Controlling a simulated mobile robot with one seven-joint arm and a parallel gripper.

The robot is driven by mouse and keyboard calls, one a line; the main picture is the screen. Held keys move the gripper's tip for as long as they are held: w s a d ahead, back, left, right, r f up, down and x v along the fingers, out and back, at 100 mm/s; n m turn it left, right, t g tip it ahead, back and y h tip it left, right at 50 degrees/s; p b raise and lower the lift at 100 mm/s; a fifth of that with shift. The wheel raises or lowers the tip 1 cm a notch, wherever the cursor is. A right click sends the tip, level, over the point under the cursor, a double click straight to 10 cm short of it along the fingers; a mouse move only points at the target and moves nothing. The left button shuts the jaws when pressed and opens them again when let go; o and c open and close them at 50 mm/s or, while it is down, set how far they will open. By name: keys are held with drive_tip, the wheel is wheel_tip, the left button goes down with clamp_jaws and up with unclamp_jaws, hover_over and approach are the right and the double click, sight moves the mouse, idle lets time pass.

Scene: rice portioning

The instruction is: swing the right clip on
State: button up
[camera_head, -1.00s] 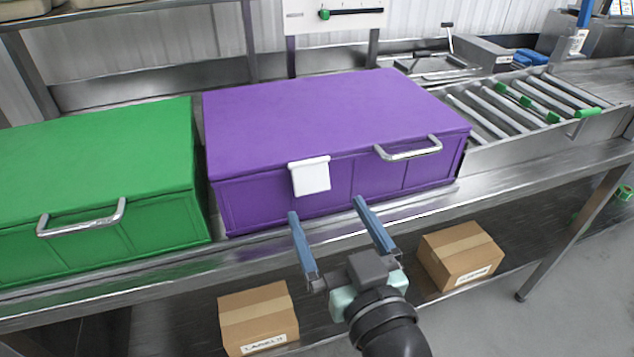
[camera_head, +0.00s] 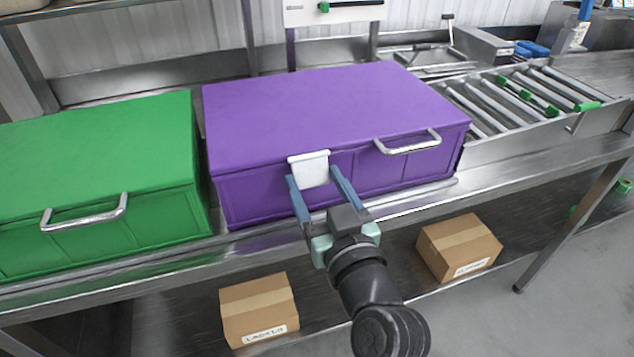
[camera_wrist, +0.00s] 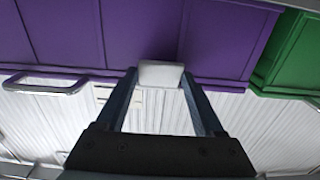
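A white clip (camera_head: 310,171) sits at the lid's front edge on the purple box (camera_head: 330,108), left of its silver handle (camera_head: 408,146). It hangs down over the front face. My gripper (camera_head: 312,174) has its two blue fingers at the left and right sides of the clip. In the wrist view the clip (camera_wrist: 161,73) fills the gap between the fingertips (camera_wrist: 161,80), with no clear gap at either side. The fingers look shut on it. The exact contact is too small to make out.
A green box (camera_head: 95,150) with a silver handle stands left of the purple one on the metal bench. A roller conveyor (camera_head: 510,100) is at the right. Two cardboard boxes (camera_head: 258,305) (camera_head: 458,245) are on the shelf below.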

drive_tip(key=c, duration=0.6)
drive_tip(key=f+b, duration=0.1)
drive_tip(key=b, duration=0.2)
drive_tip(key=shift+w, duration=0.1)
drive_tip(key=shift+f+t+b, duration=0.1)
drive_tip(key=shift+t+b, duration=0.4)
drive_tip(key=shift+b, duration=0.75)
drive_tip(key=t+b, duration=0.1)
drive_tip(key=b, duration=0.6)
drive_tip(key=shift+w+a+f+t+y, duration=0.1)
drive_tip(key=shift+w+f+t+y, duration=0.1)
drive_tip(key=shift+w+t+y, duration=0.15)
drive_tip(key=shift+t+b, duration=0.35)
drive_tip(key=shift+b, duration=0.85)
drive_tip(key=shift+r+y+b, duration=0.15)
drive_tip(key=shift+y+b, duration=0.1)
drive_tip(key=shift+b, duration=0.1)
drive_tip(key=shift+r, duration=0.1)
